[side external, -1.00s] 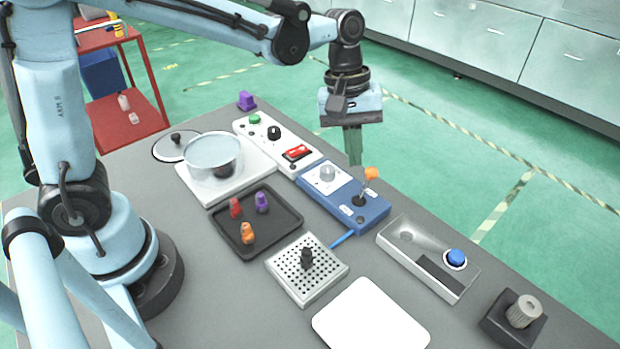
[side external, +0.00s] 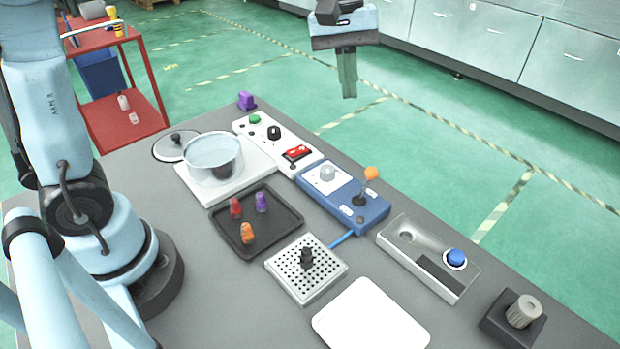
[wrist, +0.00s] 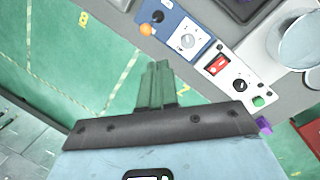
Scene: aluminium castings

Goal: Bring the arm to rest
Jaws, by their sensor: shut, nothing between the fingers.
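My gripper (side external: 347,92) hangs high in the air at the top of the side view, with its green fingers pointing down. It is beyond the far edge of the grey table, as drawn in this view, and touches nothing. The fingers are shut and empty.
The grey table (side external: 200,310) holds a blue joystick box (side external: 343,197), a white switch panel (side external: 278,143), a glass pot (side external: 213,155), a black tray (side external: 257,222) with small coloured pieces, and a perforated block (side external: 306,268). A red cart (side external: 146,125) stands behind. Air around my gripper is clear.

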